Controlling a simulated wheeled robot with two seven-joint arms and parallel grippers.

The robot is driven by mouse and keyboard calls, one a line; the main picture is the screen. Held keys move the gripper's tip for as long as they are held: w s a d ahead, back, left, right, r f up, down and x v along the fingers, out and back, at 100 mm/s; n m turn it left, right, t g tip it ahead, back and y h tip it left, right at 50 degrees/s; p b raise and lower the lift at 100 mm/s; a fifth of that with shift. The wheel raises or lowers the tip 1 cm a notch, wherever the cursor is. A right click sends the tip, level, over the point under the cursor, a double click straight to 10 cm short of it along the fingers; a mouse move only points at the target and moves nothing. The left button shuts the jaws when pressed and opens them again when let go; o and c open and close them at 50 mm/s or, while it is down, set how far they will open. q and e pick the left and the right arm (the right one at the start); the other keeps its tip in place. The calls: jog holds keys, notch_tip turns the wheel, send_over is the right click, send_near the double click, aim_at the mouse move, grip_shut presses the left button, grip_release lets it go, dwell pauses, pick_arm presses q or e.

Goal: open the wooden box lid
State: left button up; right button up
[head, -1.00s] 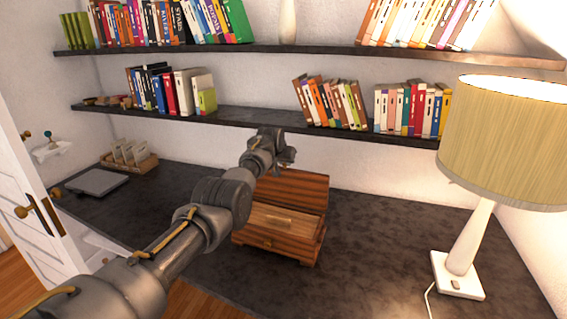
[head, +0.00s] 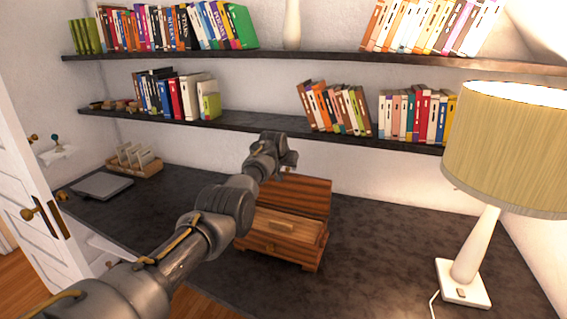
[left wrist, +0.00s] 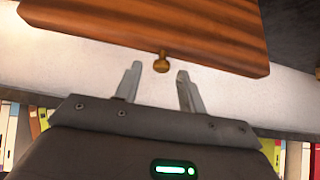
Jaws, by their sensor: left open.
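My left gripper (head: 288,160) is above the lid's upper left part. In the left wrist view its two fingers (left wrist: 157,72) are apart and empty, with the knob near the gap between the tips. Contact is not visible. My right gripper is out of view.
Shelves with books (head: 255,122) run along the wall behind the box. A lamp (head: 465,250) stands at the right. A flat grey object (head: 102,186) and a wooden holder (head: 135,164) lie at the left. The desk (head: 385,250) right of the box is clear.

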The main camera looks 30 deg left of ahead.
pick_arm(q)
jog(key=b+v, duration=0.3)
jog(key=v, duration=0.8)
jog(key=shift+a, duration=0.15)
